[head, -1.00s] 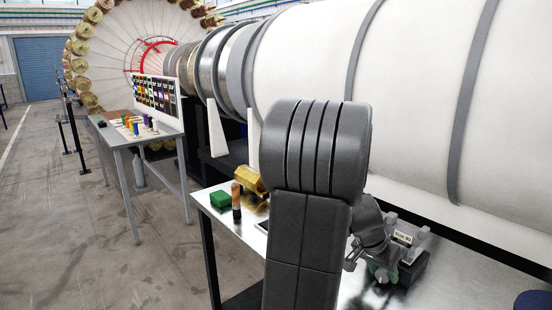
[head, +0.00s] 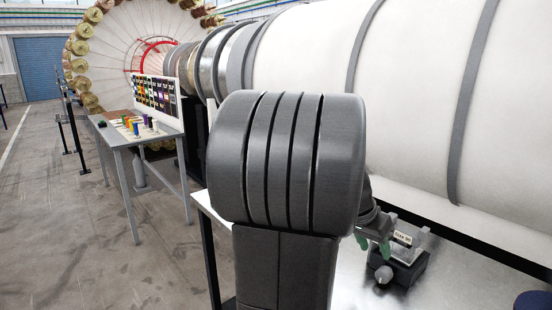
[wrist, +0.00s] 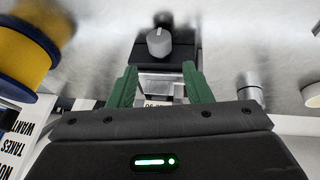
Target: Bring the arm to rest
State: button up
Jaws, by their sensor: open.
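My gripper (wrist: 161,88) is open in the wrist view, with its two green fingers apart and nothing held between them. Beyond the fingers is a black device with a grey knob (wrist: 159,42). In the head view my gripper (head: 374,246) shows only in part, at the right of my large dark arm link. Its green fingertips are just left of and above the black device (head: 407,262), which carries a small label and stands on the metal table. The arm link hides much of the gripper and the table's left part.
The metal table (head: 455,283) has bare room at the front right. A large white cylinder (head: 420,90) runs along behind it. A yellow and blue spool (wrist: 22,55) is at the wrist view's left. A second table (head: 150,137) with small coloured items stands further back left.

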aim_at(386, 274)
jog(key=p+x, duration=0.1)
jog(key=x, duration=0.9)
jog(key=shift+d+r, duration=0.1)
jog(key=shift+r, duration=0.05)
jog(key=shift+s+r+t+y+p, duration=0.15)
jog(key=shift+t+y+p, duration=0.3)
jog(key=shift+p, duration=0.55)
jog(key=shift+d+m+t+y+p, duration=0.1)
jog(key=shift+m+t+y+p, duration=0.2)
jog(key=shift+p, duration=0.45)
jog(key=shift+f+t+y+p, duration=0.25)
jog(key=shift+f+t+p, duration=0.05)
jog(key=shift+t+p, duration=0.15)
jog(key=shift+s+d+f+t+y+b, duration=0.1)
jog(key=shift+f+t+y+b, duration=0.05)
jog(key=shift+t+y+b, duration=0.45)
jog(key=b, duration=0.2)
jog(key=shift+s+d+f+m+t+b, duration=0.1)
jog(key=shift+f+m+t+b, duration=0.1)
jog(key=shift+m+t+b, duration=0.15)
jog(key=shift+t+y+b, duration=0.25)
jog(key=shift+y+b, duration=0.05)
jog(key=shift+b, duration=0.15)
